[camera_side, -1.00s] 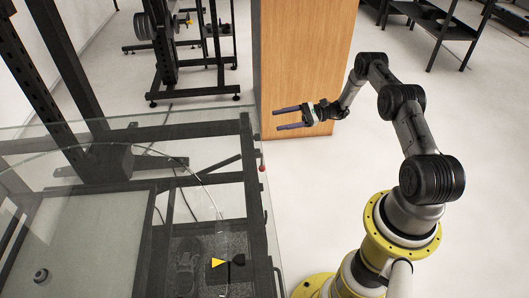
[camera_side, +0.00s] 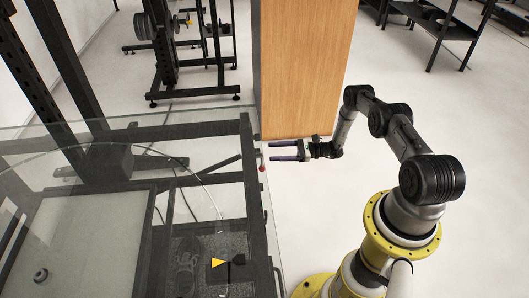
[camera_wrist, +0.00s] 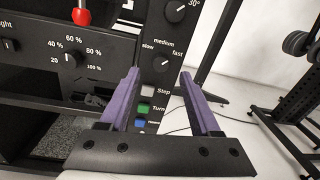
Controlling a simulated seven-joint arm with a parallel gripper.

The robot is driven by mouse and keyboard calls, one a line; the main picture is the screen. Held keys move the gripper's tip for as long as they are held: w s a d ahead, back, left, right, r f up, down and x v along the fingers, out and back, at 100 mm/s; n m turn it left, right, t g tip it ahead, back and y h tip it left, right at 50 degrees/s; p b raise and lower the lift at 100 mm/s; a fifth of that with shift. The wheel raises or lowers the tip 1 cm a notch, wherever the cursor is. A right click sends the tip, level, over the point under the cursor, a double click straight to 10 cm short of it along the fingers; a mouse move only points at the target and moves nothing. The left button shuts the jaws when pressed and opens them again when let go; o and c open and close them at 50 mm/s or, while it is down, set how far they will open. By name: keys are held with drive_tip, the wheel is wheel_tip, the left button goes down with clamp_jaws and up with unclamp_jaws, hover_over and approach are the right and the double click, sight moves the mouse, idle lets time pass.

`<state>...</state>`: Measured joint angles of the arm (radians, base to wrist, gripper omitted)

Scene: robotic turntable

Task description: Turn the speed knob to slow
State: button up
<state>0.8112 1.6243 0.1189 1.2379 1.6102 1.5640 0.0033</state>
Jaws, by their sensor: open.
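The speed knob (camera_wrist: 160,64) is a small black dial on a black upright panel in the wrist view, with slow, medium and fast printed around its upper side. Its pale mark seems to point up and right, toward fast; it is too small to be sure. My gripper (camera_wrist: 160,73) is open and empty, its two purple fingers on either side of the knob in the picture. In the side view, my gripper (camera_side: 271,151) is near the right edge of the turntable frame (camera_side: 252,190), fingers pointing left. Contact with the knob cannot be seen.
A percent knob (camera_wrist: 70,60) and a red-tipped lever (camera_wrist: 82,17) are left of the speed knob. Another dial (camera_wrist: 175,10) is above; a green button (camera_wrist: 143,109) and a blue button (camera_wrist: 140,122) are below. A wooden cabinet (camera_side: 305,60) stands behind my gripper.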

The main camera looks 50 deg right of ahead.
drive_tip(key=x, duration=0.4)
drive_tip(key=shift+w+a, duration=0.2)
drive_tip(key=shift+a, duration=0.05)
clamp_jaws()
